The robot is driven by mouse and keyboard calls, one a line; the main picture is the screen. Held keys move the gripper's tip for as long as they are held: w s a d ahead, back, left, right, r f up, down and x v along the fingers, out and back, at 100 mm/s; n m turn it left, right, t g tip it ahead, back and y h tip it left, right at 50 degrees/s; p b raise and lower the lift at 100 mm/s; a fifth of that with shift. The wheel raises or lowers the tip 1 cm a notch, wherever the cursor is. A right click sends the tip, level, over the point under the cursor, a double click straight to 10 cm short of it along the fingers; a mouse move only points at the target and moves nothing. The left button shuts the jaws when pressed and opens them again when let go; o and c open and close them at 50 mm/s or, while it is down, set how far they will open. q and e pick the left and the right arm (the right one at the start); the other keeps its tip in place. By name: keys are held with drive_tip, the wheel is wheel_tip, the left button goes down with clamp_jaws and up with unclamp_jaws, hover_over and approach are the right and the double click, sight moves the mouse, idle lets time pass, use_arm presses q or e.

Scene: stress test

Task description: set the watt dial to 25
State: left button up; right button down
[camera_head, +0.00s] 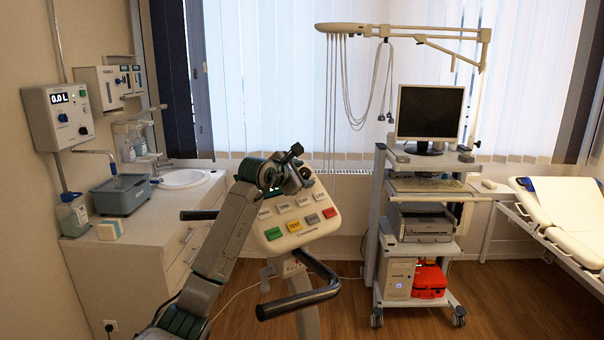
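The ergometer's control panel (294,212) stands in the middle of the head view, tilted, with grey, green, yellow and red buttons. Its upper part, with a dark display, is mostly covered by my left arm. I cannot make out the watt dial or its setting; it may be behind the arm. My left gripper (294,165) is at the panel's upper edge, and its wrist lies over the panel's upper left. Its fingers are small and dark, so whether they are open or touch anything is unclear. My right gripper is not in view.
The ergometer's black handlebar (298,302) sticks out in front below the panel. A computer cart (418,250) stands to the right, beside a bed (575,215).

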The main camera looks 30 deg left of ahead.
use_arm(q)
drive_tip(key=c, duration=0.8)
drive_tip(key=shift+o, duration=0.2)
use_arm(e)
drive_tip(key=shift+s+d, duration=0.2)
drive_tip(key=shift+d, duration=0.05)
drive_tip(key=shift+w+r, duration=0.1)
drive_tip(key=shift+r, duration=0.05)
use_arm(q)
drive_tip(key=shift+a+r+m+h+p, duration=0.15)
drive_tip(key=shift+m+h+p, duration=0.25)
drive_tip(key=shift+h+p, duration=0.1)
drive_tip(key=m+g+h+p, duration=0.2)
drive_tip(key=m+g+p, duration=0.1)
drive_tip(key=shift+w+a+r+h, duration=0.1)
drive_tip(key=shift+a+r+h, duration=0.05)
drive_tip(key=shift+r+h, duration=0.15)
drive_tip(key=shift+w+m+g+h+p, duration=0.1)
drive_tip(key=shift+m+g+h+p, duration=0.3)
drive_tip(key=shift+m+g+p, duration=0.15)
drive_tip(key=shift+a+m+g+h, duration=0.1)
drive_tip(key=shift+m+g+h, duration=0.2)
drive_tip(key=shift+m+g, duration=0.45)
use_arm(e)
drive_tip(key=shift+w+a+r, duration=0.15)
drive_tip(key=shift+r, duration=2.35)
use_arm(q)
drive_tip(key=shift+g, duration=0.3)
